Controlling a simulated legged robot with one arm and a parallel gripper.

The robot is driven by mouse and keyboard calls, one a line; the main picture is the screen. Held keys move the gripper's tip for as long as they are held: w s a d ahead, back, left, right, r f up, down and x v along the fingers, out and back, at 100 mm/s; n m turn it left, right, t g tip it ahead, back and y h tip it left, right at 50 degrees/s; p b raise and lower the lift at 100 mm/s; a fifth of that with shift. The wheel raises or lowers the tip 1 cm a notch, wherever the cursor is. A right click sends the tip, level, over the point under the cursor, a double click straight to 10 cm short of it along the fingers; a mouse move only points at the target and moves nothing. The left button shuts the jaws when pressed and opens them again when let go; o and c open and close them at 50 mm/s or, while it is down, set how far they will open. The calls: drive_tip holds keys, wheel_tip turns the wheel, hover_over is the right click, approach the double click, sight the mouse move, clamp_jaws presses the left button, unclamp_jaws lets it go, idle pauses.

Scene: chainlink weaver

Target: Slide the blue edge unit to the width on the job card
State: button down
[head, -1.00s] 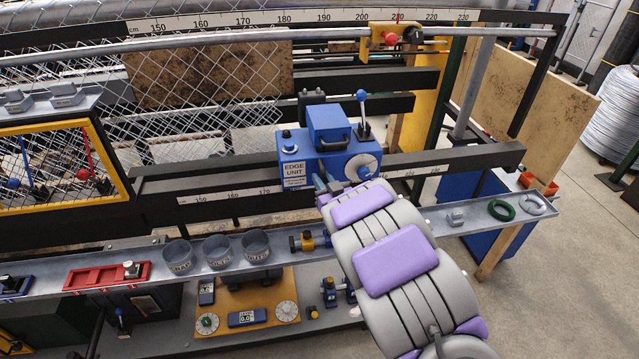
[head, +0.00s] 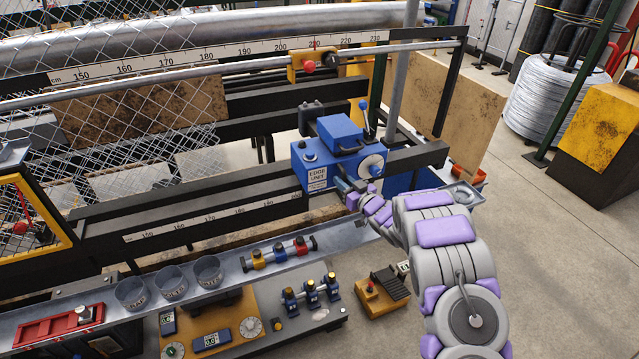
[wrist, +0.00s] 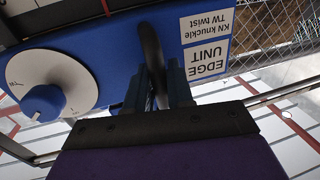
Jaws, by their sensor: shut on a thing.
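The blue edge unit (head: 318,166) sits on the dark lower rail in the head view, with a printed label, a white dial and a blue-knobbed lever. My gripper (head: 352,194) is at the unit's front. In the wrist view my gripper (wrist: 160,84) is shut on the unit's dark handle (wrist: 151,45), between the dial and the label. The scale behind the unit is hidden. I cannot make out a job card.
An upper scale (head: 215,58) runs above, with a yellow carriage (head: 296,70) on the rod near 210. A grey tray (head: 335,252) with cups and coloured collars lies below the rail. A wire coil (head: 548,100) stands at the right, with open floor in front.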

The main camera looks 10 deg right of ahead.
drive_tip(key=d, duration=0.3)
drive_tip(key=w+d, duration=0.1)
drive_tip(key=d, duration=0.2)
drive_tip(key=w+d+p, duration=0.1)
drive_tip(key=d, duration=0.2)
drive_tip(key=shift+w+f, duration=0.25)
drive_tip(key=shift+f, duration=0.05)
drive_tip(key=shift+s+a+r, duration=0.1)
drive_tip(key=shift+s+a, duration=0.05)
drive_tip(key=shift+a, duration=0.45)
drive_tip(key=shift+s+a+r, duration=0.1)
drive_tip(key=shift+s+a, duration=0.05)
drive_tip(key=shift+a, duration=0.4)
drive_tip(key=c, duration=1.4)
unclamp_jaws()
drive_tip(key=shift+d, duration=0.1)
drive_tip(key=shift+o, duration=1.2)
drive_tip(key=shift+w+d+f, duration=0.1)
drive_tip(key=shift+w+d, duration=0.15)
drive_tip(key=shift+d, duration=0.5)
drive_tip(key=shift+a, duration=0.3)
drive_tip(key=shift+s, duration=0.1)
drive_tip(key=v, duration=1.7)
